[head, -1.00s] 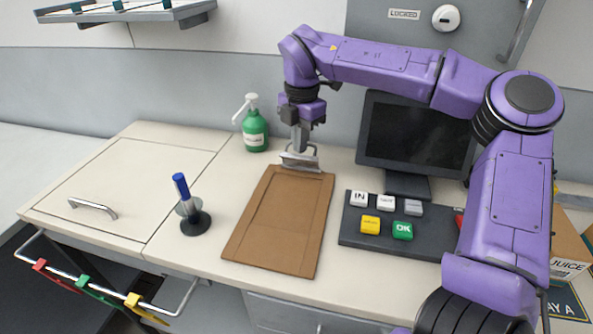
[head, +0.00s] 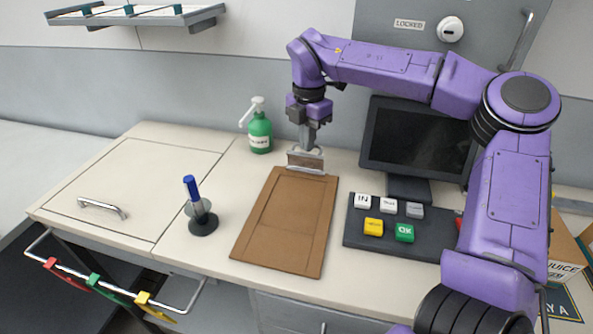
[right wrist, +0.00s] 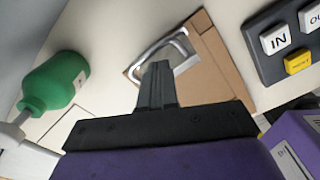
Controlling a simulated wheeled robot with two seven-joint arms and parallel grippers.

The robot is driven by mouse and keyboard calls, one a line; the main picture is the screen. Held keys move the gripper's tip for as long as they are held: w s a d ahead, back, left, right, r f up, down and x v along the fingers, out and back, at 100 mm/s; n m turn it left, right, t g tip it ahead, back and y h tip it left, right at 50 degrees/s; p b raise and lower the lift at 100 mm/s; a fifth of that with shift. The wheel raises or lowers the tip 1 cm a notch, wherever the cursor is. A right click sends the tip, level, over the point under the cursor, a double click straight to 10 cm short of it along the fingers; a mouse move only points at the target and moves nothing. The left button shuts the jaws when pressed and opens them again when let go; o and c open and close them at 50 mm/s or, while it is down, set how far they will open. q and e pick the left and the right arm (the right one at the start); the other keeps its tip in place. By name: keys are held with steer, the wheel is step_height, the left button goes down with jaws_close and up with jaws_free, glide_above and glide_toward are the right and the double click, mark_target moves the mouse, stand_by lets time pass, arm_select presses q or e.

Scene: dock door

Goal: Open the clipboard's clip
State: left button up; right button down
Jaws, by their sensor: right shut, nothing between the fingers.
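The brown clipboard (head: 285,222) lies flat on the counter. Its metal clip (head: 306,171) is at the far end; its bar runs across the board and a bent metal frame rises behind it, with brown showing between. In the right wrist view the clip (right wrist: 160,47) is a silver loop at the board's end. My right gripper (head: 308,149) is shut and empty, pointing down at the clip's far side. In the wrist view its fingertips (right wrist: 157,66) overlap the loop; I cannot tell if they touch it. My left gripper is not in view.
A green pump bottle (head: 260,132) stands behind left, and a blue pen in a round holder (head: 203,222) left of the board. A dark button panel (head: 390,238) is close on the right, with a monitor (head: 418,140) behind.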

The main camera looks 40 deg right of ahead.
steer(key=r+p, duration=0.1)
steer(key=r, duration=0.1)
steer(key=w+r+p, duration=0.1)
steer(key=r+p, duration=0.1)
steer(key=r, duration=0.1)
steer(key=shift+d, duration=0.1)
stand_by(0.7)
